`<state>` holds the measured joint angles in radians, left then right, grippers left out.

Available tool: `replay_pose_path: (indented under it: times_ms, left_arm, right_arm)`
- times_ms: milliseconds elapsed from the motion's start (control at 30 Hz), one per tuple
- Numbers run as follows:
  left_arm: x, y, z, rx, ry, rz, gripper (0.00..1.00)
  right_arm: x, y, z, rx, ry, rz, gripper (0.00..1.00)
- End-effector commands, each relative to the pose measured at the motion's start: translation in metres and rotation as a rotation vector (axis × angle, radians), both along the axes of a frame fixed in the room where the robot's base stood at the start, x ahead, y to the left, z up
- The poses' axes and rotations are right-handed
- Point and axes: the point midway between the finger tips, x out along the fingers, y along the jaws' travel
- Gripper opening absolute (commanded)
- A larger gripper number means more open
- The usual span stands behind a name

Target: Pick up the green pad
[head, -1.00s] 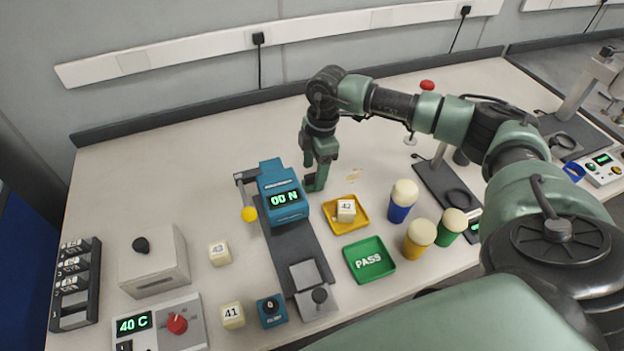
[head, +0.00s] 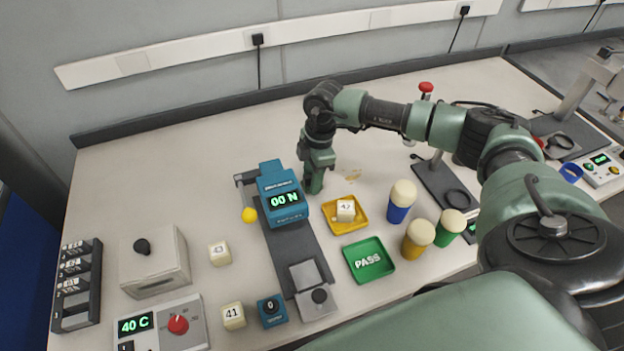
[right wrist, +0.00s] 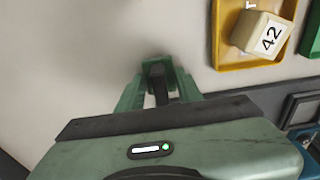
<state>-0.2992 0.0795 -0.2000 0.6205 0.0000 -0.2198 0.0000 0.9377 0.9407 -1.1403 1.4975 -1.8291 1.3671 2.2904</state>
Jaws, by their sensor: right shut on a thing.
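My left gripper is not in view.
A yellow tray (head: 356,224) holds a cube marked 42 (head: 346,210). A green PASS tray (head: 383,270) lies in front of it. Several capped bottles, including a blue one (head: 400,203), stand to the right. The bench behind the gripper is clear.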

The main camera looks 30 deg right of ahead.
Motion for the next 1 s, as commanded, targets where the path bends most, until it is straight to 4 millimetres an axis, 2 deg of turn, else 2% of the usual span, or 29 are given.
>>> replay_pose_path:
  times_ms: [167,267,367,700,900,1000]
  left_arm:
    - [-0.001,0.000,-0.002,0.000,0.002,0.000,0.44]
    - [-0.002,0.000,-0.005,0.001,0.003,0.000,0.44]
    - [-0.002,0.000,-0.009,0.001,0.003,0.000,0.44]
    - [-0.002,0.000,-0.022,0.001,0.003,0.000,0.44]
    - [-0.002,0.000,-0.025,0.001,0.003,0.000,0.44]
    - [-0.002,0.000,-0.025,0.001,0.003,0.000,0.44]
  right_arm:
    - [0.001,0.000,0.013,0.000,-0.003,-0.001,0.00]
    - [0.001,0.000,0.028,0.001,-0.004,0.001,0.00]
    - [0.002,0.000,0.050,0.000,-0.007,0.000,0.00]
    - [0.001,0.000,0.147,0.000,-0.007,0.001,0.00]
    - [0.001,0.000,0.184,0.000,-0.004,0.000,0.00]
    - [0.001,0.000,0.193,0.001,-0.002,-0.001,0.00]
